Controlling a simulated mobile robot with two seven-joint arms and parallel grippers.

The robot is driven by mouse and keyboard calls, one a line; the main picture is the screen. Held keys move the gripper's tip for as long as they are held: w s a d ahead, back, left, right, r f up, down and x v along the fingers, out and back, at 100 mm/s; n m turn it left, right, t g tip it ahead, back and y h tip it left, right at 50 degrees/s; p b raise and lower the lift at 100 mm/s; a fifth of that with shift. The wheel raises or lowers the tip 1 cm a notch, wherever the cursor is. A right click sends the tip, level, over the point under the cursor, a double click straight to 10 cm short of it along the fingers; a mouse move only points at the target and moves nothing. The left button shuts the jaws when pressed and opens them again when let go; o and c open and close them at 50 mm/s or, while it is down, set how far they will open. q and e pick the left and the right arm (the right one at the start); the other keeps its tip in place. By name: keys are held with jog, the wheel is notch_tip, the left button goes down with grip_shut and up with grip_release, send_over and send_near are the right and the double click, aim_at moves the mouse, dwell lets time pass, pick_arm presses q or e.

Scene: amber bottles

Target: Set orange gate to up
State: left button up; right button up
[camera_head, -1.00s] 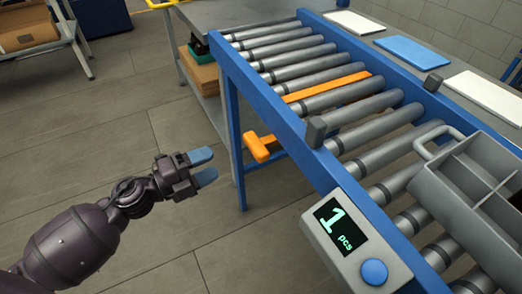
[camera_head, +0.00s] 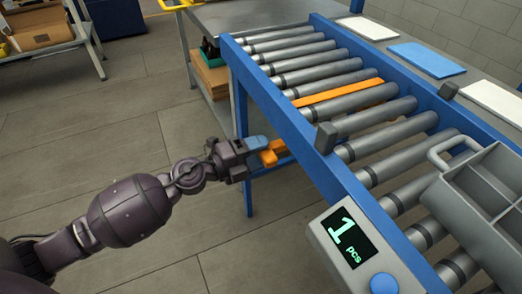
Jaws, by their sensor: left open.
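The orange gate (camera_head: 338,92) shows as a flat orange bar lying between the rollers of the conveyor, about level with them. An orange handle (camera_head: 274,152) sticks out below the conveyor's near blue side rail. My left gripper (camera_head: 259,147) is at this handle, its blue fingertips beside the handle's near end and partly covering it. The jaws are open; whether the handle lies between them is hard to tell. My right gripper is not in view.
The blue side rail (camera_head: 285,122) runs close beyond the gripper. A counter box (camera_head: 352,245) reading "1 pcs" sits on the rail. A grey divided tray (camera_head: 480,190) stands on the rollers at right.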

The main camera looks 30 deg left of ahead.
pick_arm(q)
jog(key=shift+w+d, duration=0.2)
jog(key=shift+w, duration=0.05)
